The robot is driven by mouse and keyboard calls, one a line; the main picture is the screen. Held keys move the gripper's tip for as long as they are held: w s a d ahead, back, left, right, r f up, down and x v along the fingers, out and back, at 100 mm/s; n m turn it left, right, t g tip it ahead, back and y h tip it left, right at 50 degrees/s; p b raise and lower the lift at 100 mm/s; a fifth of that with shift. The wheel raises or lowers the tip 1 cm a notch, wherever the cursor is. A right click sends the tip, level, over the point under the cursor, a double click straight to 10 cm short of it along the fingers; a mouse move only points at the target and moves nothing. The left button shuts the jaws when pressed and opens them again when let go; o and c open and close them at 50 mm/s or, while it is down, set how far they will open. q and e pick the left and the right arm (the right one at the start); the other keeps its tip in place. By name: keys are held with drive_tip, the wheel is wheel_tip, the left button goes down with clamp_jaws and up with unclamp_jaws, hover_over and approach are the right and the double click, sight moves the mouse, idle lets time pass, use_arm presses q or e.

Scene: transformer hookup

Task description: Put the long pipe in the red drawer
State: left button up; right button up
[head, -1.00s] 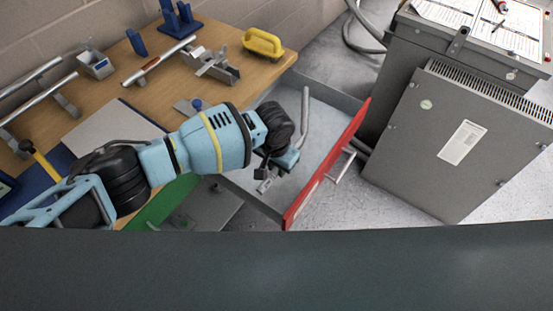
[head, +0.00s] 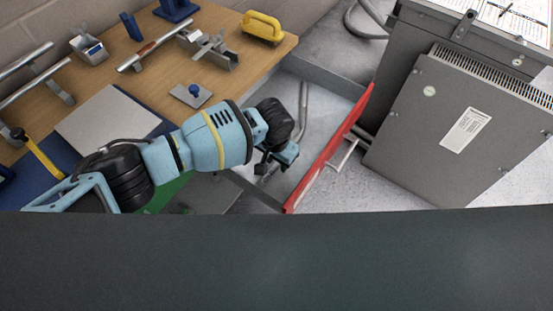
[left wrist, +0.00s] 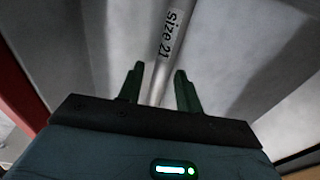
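A grey metal pipe (head: 303,104) is inside the open red-fronted drawer (head: 328,150), its upper part showing beyond my left wrist. In the left wrist view the pipe (left wrist: 172,35) bears the print "size 21" and runs between the two fingers. My left gripper (left wrist: 159,72) is open, with a small gap on each side of the pipe. In the head view my left gripper (head: 266,172) is over the drawer, partly hidden by its own wrist. The lower end of the pipe is hidden there. My right gripper is not in view.
The wooden bench (head: 110,85) holds a shorter pipe with a red-brown band (head: 152,54), metal fixtures, a grey plate (head: 190,95) and a yellow-handled tool (head: 263,27). A large grey cabinet (head: 460,130) stands right of the drawer. Floor is bare below it.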

use_arm(q)
drive_tip(key=shift+o, duration=0.9)
wheel_tip(320, 180, up, 7)
drive_tip(key=shift+s+a+f+p, duration=0.1)
drive_tip(key=shift+s+f+p, duration=0.1)
drive_tip(key=shift+p, duration=0.45)
drive_tip(key=shift+r, duration=0.55)
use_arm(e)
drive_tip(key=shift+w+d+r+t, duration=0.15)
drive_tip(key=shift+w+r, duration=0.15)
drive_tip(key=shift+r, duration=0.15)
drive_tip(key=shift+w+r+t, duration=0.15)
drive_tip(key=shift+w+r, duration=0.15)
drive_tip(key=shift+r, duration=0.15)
